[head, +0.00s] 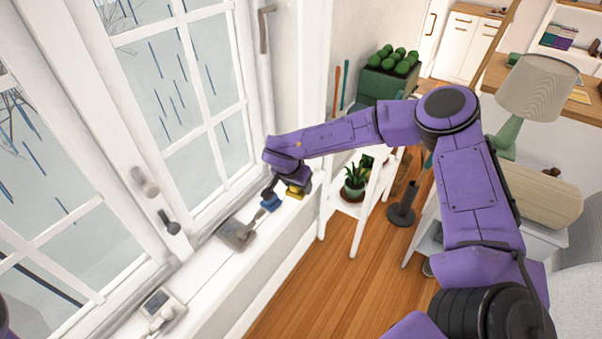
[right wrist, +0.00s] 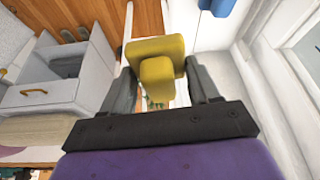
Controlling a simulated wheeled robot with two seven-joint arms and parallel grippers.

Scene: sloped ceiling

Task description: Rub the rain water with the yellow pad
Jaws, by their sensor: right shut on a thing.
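The yellow pad (right wrist: 157,49) is in my right gripper (right wrist: 161,82), its narrow yellow grip between the two grey fingers in the right wrist view. In the head view, the right arm reaches across to the white window sill, and the yellow pad (head: 294,192) shows at its end, just over the sill's far part. I cannot tell whether the pad touches the sill. A blue pad (head: 270,203) lies on the sill just left of it; it also shows in the right wrist view (right wrist: 217,7). I cannot clearly make out the rain water on the sill. My left gripper is out of view.
A grey flat object with a handle (head: 238,233) lies mid-sill, and a small grey-white object (head: 161,307) lies nearer. Window handles (head: 168,223) stick out on the left. A white plant stand (head: 347,208) stands right of the sill. Wooden floor (head: 315,290) is open below.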

